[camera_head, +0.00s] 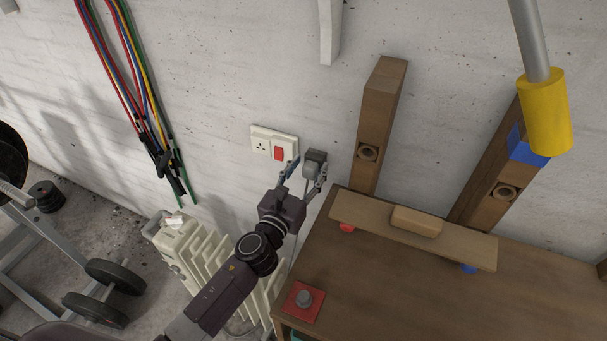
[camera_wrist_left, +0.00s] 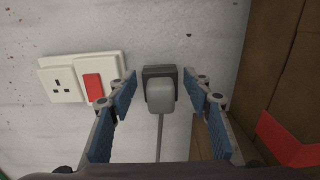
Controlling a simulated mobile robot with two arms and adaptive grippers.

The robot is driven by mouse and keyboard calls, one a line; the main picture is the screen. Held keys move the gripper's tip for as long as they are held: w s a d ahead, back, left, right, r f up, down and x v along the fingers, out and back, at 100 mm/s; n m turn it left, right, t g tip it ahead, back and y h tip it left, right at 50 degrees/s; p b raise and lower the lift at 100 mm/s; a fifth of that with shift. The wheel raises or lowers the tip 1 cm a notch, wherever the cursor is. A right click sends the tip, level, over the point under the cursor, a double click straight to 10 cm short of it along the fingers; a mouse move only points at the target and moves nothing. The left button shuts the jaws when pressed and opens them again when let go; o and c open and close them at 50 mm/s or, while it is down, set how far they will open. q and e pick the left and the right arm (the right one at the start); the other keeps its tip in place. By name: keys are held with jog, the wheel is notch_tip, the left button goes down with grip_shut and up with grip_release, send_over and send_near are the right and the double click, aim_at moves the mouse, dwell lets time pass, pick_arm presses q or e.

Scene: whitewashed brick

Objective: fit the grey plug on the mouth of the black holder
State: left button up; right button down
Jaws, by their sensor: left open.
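The grey plug (camera_head: 311,170) is at the front of the black holder (camera_head: 317,155) on the white wall, right of the socket. In the left wrist view the plug (camera_wrist_left: 161,96) covers the lower middle of the holder (camera_wrist_left: 159,70), and its grey cable hangs straight down. The plug looks upright and against the holder; its hidden back does not show how deep it sits. My left gripper (camera_head: 305,174) is open, with one blue-padded finger on each side of the plug. In the wrist view there are gaps between both fingers and the plug. My right gripper is not in view.
A white socket (camera_head: 261,143) with a red switch (camera_head: 279,153) is just left of the holder. A white radiator (camera_head: 205,255) stands below. A wooden bench (camera_head: 370,290) with a plank (camera_head: 350,212) and upright wooden posts (camera_head: 384,110) is close on the right.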

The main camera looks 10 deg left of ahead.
pick_arm(q)
jog(key=s+a, duration=0.2)
jog(key=s, duration=0.9)
jog(key=shift+s+a, duration=0.15)
jog(key=shift+s, duration=0.15)
